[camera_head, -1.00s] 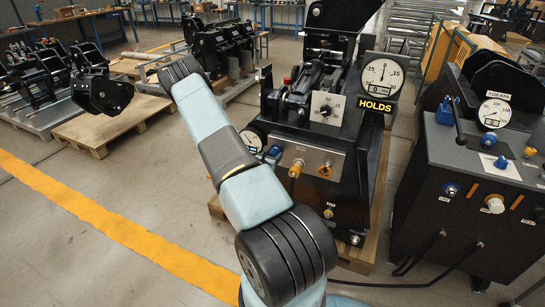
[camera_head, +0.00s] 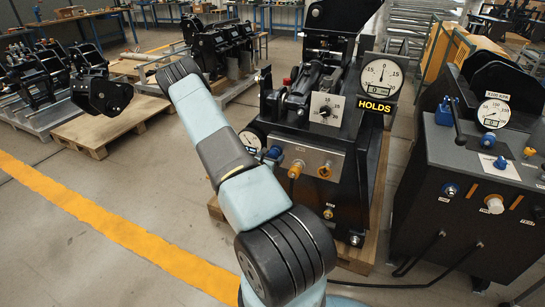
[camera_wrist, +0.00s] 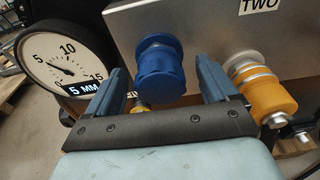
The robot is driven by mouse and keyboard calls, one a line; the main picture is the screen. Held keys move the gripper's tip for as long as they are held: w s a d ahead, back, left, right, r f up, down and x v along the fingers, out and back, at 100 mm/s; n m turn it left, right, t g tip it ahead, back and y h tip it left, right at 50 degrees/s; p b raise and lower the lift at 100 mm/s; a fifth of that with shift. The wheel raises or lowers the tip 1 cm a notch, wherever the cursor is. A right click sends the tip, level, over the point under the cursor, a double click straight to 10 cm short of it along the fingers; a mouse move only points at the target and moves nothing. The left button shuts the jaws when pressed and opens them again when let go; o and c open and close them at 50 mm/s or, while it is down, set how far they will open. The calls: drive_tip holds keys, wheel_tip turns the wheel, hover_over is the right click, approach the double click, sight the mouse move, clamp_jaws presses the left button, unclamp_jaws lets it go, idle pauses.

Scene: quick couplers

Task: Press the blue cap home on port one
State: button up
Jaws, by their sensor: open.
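The blue cap (camera_wrist: 160,70) sits on a fitting on the grey metal panel (camera_wrist: 215,25) in the wrist view. My gripper (camera_wrist: 162,68) is open, with one dark blue finger on each side of the cap. Gaps show between the cap and both fingers. I cannot tell how far the cap is seated, and no label for port one is readable. In the head view a small blue part (camera_head: 274,152) shows at the left of the panel, beside my arm. My gripper itself is not clearly visible there.
An orange coupler (camera_wrist: 265,92) is close to the right finger in the wrist view, under the label TWO. A round dial (camera_wrist: 66,58) marked 5 MM is close on the left. In the head view a HOLDS gauge (camera_head: 381,78) stands above, and a dark console (camera_head: 470,205) stands right.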

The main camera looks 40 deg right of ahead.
drive_tip(key=v, duration=1.2)
drive_tip(key=shift+s+a, duration=0.15)
drive_tip(key=shift+a, duration=0.15)
drive_tip(key=s+a+r+m+g+y, duration=0.1)
drive_tip(key=s+a+r+m+g, duration=0.15)
drive_tip(key=r+m, duration=0.4)
drive_tip(key=s+a+r+m+g, duration=0.1)
drive_tip(key=s+r+m+g, duration=0.2)
drive_tip(key=r, duration=0.7)
drive_tip(key=s+a+r+m+g+y, duration=0.1)
drive_tip(key=a+r+m+g, duration=0.1)
drive_tip(key=r+m+g, duration=0.45)
drive_tip(key=s+a+r+m+t+y, duration=0.3)
drive_tip(key=s+a+r+t+y, duration=0.2)
drive_tip(key=a+r, duration=0.6)
drive_tip(key=s+a+r+m+t+y, duration=0.3)
drive_tip(key=s+a+r+t+y, duration=0.3)
drive_tip(key=a, duration=0.9)
drive_tip(key=s+r+y, duration=0.2)
drive_tip(key=s+r, duration=0.2)
drive_tip(key=r, duration=0.1)
drive_tip(key=shift+s+a+r, duration=0.2)
drive_tip(key=shift+s+a, duration=0.05)
drive_tip(key=shift+a, duration=0.05)
